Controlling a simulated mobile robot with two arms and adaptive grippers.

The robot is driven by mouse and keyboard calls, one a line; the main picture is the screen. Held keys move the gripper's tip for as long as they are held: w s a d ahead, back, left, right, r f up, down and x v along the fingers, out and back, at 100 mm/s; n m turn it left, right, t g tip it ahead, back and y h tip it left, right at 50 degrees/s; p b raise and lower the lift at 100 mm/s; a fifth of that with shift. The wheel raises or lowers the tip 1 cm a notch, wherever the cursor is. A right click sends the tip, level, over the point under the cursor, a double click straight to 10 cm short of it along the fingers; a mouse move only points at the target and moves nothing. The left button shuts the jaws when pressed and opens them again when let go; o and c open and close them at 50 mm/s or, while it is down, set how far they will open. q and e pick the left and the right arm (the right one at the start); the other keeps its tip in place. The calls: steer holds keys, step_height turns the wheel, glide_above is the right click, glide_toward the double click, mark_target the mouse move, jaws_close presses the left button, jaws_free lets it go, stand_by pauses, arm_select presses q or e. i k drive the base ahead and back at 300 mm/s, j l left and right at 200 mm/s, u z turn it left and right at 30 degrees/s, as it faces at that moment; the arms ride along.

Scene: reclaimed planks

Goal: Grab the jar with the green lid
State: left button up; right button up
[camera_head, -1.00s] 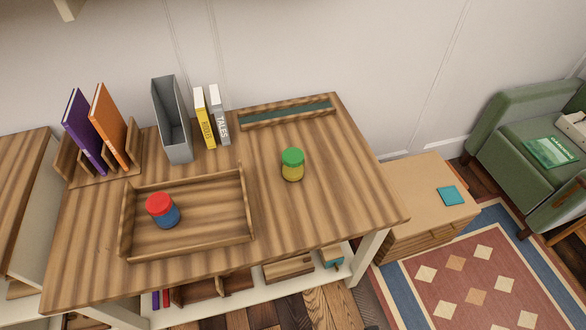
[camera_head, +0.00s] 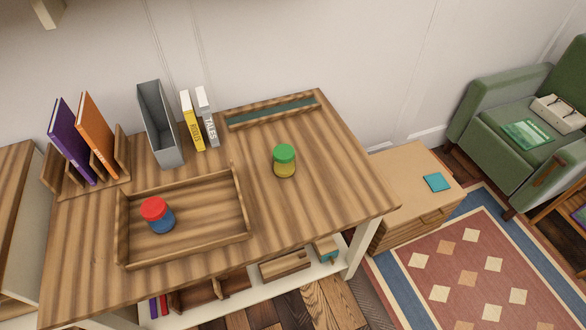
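The jar with the green lid (camera_head: 284,161) stands upright on the wooden tabletop, right of the tray. Its body is yellow. A second jar with a red lid and blue body (camera_head: 157,215) stands inside the shallow wooden tray (camera_head: 243,215). Neither of my grippers shows in the head view.
On the table (camera_head: 335,170), a book rack (camera_head: 122,150) holds purple and orange books. A grey file holder (camera_head: 160,125), two upright books (camera_head: 198,122) and a narrow wooden tray (camera_head: 272,110) stand along the back. The tabletop around the green-lidded jar is clear. A low cabinet (camera_head: 405,185) stands right.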

mark_target(283, 171)
steer(key=k+j+z, duration=0.2)
steer(key=j+z, duration=0.25)
steer(key=k+j+z, duration=0.2)
steer(key=z, duration=0.2)
